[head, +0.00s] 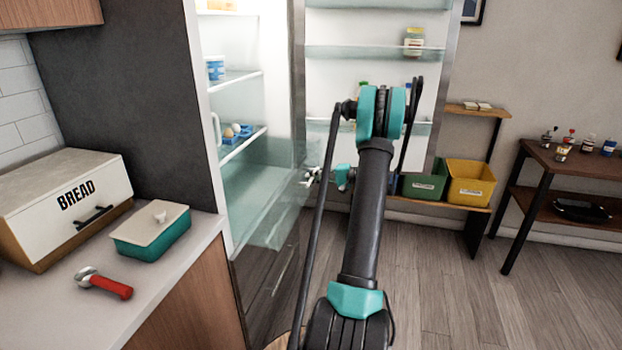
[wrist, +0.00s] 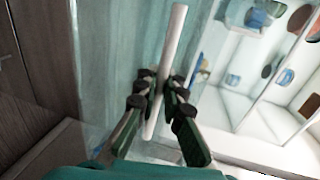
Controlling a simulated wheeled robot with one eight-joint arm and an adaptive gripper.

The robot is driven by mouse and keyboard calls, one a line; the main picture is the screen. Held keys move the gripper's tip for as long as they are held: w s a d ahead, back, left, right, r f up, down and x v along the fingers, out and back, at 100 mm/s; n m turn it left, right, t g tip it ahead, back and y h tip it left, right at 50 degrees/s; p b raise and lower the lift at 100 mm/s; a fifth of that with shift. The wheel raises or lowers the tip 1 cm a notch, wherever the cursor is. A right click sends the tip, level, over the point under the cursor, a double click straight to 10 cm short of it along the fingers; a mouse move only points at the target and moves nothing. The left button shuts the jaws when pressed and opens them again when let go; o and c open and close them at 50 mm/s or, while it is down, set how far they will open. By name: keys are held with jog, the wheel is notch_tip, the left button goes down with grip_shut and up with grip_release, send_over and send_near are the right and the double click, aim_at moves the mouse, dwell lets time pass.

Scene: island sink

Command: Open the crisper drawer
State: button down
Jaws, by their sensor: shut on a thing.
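The crisper drawer (head: 265,205) is a clear, teal-tinted box low in the open fridge. My gripper (head: 310,178) is at its front, at the right end of the drawer as the head view shows it. In the wrist view, my gripper (wrist: 157,103) has its dark fingers closed around a pale bar handle (wrist: 175,42), one finger on each side. The clear drawer front (wrist: 110,60) shows behind the handle. My arm hides part of the fridge door side in the head view. I cannot tell exactly how far out the drawer stands.
The fridge door (head: 375,75) stands open at the right, with jars on its shelves. A counter (head: 165,265) at left holds a bread box (head: 65,205), a lidded teal dish (head: 152,235) and a red-handled tool (head: 105,285). The wooden floor (head: 450,290) at right is clear.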

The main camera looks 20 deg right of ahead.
jog(key=c, duration=1.9)
grip_release()
jog(key=v, duration=1.2)
jog(key=shift+d, duration=0.1)
